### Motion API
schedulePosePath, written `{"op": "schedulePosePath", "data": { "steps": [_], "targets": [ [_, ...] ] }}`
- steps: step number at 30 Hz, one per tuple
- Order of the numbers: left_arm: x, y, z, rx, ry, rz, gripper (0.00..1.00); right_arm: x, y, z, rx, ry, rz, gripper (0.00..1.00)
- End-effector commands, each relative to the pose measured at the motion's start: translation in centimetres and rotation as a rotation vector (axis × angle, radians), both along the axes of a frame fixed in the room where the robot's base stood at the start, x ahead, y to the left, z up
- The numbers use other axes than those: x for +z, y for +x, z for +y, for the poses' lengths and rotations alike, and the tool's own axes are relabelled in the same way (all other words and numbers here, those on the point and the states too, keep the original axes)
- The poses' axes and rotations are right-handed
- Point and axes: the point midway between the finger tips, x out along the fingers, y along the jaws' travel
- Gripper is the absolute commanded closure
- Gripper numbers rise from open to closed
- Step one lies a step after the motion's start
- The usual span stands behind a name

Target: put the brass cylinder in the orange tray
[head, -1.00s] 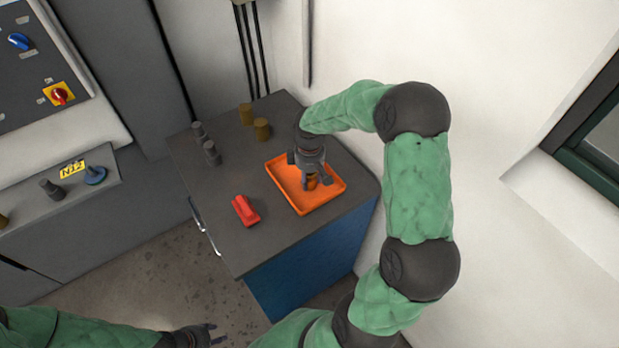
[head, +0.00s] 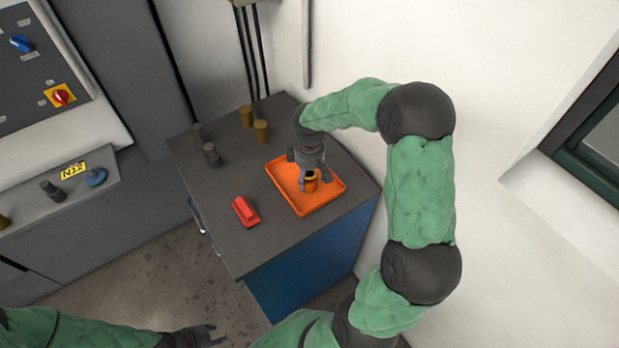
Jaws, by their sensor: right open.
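The orange tray (head: 327,201) lies on the dark top of the cabinet, near its right side. A brass cylinder (head: 310,184) stands in the tray, partly hidden by my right gripper. My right gripper (head: 312,178) is open and points down over the tray, its fingers around the upper part of that cylinder. Two more brass cylinders stand at the back of the cabinet top, one at the rear (head: 246,116) and one slightly nearer (head: 262,131). My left gripper (head: 212,333) is low at the bottom of the picture, away from the cabinet; its jaw state is unclear.
A red object (head: 245,211) lies left of the tray on the cabinet top (head: 265,246). Two grey cylinders, one in front (head: 212,155), stand at the back left. A ledge at the left holds a blue round part (head: 95,177) and a dark cylinder (head: 52,190).

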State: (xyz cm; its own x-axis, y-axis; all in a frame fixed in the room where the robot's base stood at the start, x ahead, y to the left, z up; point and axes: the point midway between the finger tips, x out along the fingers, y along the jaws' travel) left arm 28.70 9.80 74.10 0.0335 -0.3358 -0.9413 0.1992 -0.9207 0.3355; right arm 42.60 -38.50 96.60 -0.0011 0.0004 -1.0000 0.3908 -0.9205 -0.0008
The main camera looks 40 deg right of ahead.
Motion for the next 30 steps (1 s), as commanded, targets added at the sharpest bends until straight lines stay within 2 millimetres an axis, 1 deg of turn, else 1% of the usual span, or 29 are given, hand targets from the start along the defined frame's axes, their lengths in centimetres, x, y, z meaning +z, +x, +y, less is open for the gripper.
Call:
{"op": "schedulePosePath", "data": {
  "steps": [1, 6, 12, 15, 21, 30],
  "targets": [
    [0.4, 0.0, 0.0, 0.0, 0.0, 0.0, 0.6, 1.3, 0.1, 0.0, 0.0, -0.002, -0.004, 0.31],
    [1.1, 0.0, 0.0, 0.0, 0.0, 0.0, 0.6, 4.8, 0.1, 0.0, 0.0, -0.001, -0.005, 0.31],
    [1.7, 0.0, 0.0, 0.0, 0.0, 0.0, 0.6, 8.2, 0.1, -0.1, 0.0, -0.002, -0.003, 0.31],
    [1.9, 0.0, 0.0, 0.0, 0.0, 0.0, 0.6, 9.3, 0.0, 0.0, 0.0, -0.001, -0.003, 0.31],
    [2.0, 0.0, 0.0, 0.0, 0.0, 0.0, 0.6, 10.2, 0.0, 0.0, 0.001, 0.0, -0.001, 0.31],
    [2.0, 0.0, 0.0, 0.0, 0.0, 0.0, 0.6, 10.2, 0.0, 0.0, 0.0, 0.0, -0.001, 0.31]
  ]
}}
